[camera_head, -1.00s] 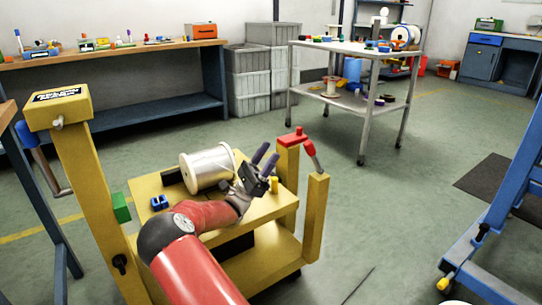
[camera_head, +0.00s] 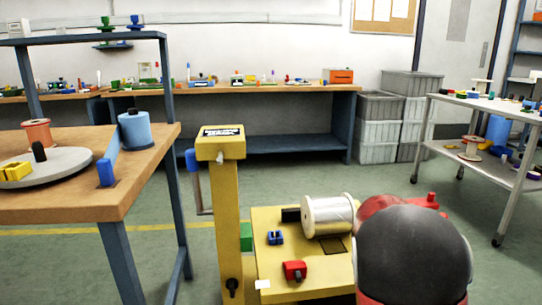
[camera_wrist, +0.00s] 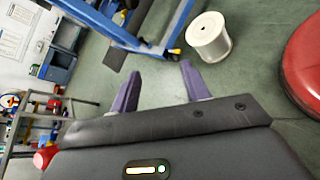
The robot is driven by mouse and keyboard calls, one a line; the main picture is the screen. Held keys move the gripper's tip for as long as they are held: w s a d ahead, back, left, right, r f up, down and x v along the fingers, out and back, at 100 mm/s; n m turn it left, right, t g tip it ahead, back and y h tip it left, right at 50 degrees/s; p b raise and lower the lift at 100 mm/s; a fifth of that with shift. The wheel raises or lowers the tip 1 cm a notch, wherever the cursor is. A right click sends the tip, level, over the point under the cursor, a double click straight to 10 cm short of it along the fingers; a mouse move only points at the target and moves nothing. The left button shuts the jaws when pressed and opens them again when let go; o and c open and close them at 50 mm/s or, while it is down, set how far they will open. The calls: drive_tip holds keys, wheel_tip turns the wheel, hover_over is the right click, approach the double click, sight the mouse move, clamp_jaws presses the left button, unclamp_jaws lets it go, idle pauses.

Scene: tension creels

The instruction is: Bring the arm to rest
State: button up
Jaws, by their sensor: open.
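In the wrist view my gripper (camera_wrist: 158,84) has its two purple fingers apart. Nothing is between them, and floor shows past the tips. In the head view my arm's red and dark grey links rise at the lower right. They hide the gripper there and cover part of the yellow stand (camera_head: 262,215). A white spool (camera_head: 328,214) lies on its side on the stand, just left of my arm.
A blue frame (camera_wrist: 122,36) and another white spool (camera_wrist: 208,38) stand beyond the fingers. In the head view, a wooden table (camera_head: 88,205) is at left, a grey cart (camera_head: 480,104) at right and a long bench (camera_head: 262,88) behind. Green floor lies between.

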drive_tip(key=s+a+r+m+t+y+p, duration=0.1)
drive_tip(key=s+a+m+t+y, duration=0.1)
drive_tip(key=a, duration=0.6)
drive_tip(key=s+a+r+m+t+y+p, duration=0.1)
drive_tip(key=s+a+r+m+t+y, duration=0.1)
drive_tip(key=s+a+t+y, duration=0.3)
drive_tip(key=s+a+r+m+t+y+p, duration=0.1)
drive_tip(key=s+a+t+y, duration=0.3)
drive_tip(key=a, duration=0.8)
drive_tip(key=shift+s+r+m+t+y, duration=0.15)
drive_tip(key=shift+r+m+t+y, duration=0.2)
drive_tip(key=shift+r+t, duration=0.25)
